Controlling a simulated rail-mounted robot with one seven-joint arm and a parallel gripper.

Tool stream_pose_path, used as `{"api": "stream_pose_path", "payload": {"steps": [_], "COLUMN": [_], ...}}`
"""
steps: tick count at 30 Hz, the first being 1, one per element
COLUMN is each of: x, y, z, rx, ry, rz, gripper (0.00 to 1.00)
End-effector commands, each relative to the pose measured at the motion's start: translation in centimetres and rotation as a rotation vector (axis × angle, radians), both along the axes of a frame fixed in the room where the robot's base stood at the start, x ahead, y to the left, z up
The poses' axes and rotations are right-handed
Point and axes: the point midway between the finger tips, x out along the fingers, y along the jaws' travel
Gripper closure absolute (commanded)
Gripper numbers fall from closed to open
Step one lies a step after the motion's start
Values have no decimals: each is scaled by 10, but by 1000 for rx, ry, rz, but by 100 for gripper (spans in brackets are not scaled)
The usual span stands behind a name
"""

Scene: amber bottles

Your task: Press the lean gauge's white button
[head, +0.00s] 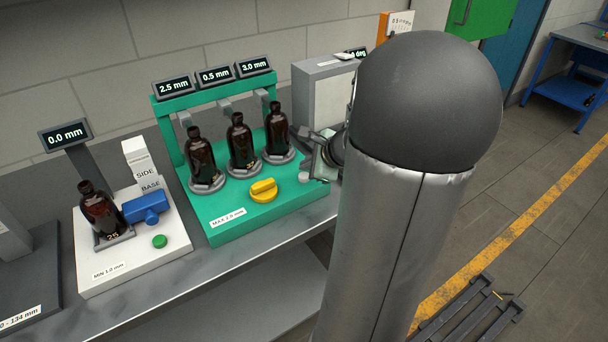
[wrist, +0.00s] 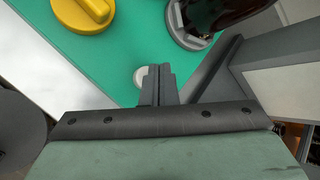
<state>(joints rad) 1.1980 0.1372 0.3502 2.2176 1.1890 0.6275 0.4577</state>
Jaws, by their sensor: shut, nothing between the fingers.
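A small round whitish button (head: 304,178) shows low down at the right edge of the green base. In the wrist view a white round button (wrist: 140,77) lies just left of the fingertips, partly covered by them. My gripper (wrist: 158,70) is shut and empty, its tips close to the button; contact cannot be told.
The green stand (head: 230,222) holds three amber bottles, with a yellow knob (head: 263,190) in front. An amber bottle (wrist: 215,12) stands near my fingers in the wrist view. A white station (head: 130,270) with another bottle (head: 100,210) is at left.

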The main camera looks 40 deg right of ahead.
Motion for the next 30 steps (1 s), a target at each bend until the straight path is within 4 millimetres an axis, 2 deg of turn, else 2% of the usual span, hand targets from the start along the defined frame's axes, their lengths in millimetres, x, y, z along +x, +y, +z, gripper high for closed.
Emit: {"api": "stream_pose_path", "payload": {"steps": [18,30], "x": [0,0], "y": [0,0], "z": [0,-9], "rx": [0,0], "ry": [0,0], "rz": [0,0], "gripper": [100,100]}}
